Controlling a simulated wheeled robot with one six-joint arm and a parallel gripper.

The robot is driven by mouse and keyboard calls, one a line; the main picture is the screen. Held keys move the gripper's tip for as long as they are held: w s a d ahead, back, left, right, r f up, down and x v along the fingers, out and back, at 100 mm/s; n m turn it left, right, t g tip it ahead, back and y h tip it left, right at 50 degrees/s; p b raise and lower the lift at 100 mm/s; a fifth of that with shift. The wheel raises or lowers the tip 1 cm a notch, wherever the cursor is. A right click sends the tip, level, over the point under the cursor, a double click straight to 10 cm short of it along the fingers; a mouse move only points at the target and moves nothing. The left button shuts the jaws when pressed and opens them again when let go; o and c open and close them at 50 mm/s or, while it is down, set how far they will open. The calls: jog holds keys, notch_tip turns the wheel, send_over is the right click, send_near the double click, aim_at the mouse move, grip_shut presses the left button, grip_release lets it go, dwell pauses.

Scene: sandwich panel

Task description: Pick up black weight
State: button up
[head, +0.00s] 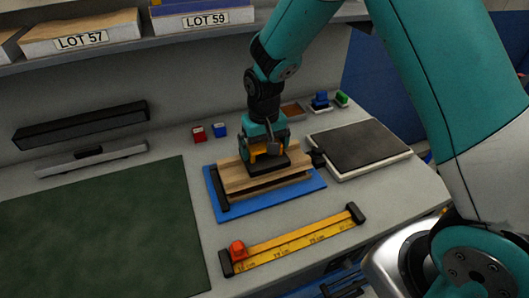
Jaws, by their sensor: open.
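The black weight (268,167) appears as a flat dark block lying on top of the wooden panel stack (235,180). The stack lies on a blue mat (240,208). My gripper (268,153) points down right above the black weight, with orange and grey parts showing at its end. It is open. The fingertips overlap the weight's upper part in the picture, so I cannot tell whether they touch it.
A yellow ruler (300,238) with a red slider lies in front. A dark-topped plate (358,145) is at right, a green mat (100,235) at left. Small red (199,134) and blue (220,130) blocks stand behind. A shelf with lot boxes (85,36) is above.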

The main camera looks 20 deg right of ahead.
jog(key=c, duration=1.4)
jog(key=shift+r, duration=0.15)
jog(key=shift+c, duration=0.7)
jog(key=shift+w, duration=0.1)
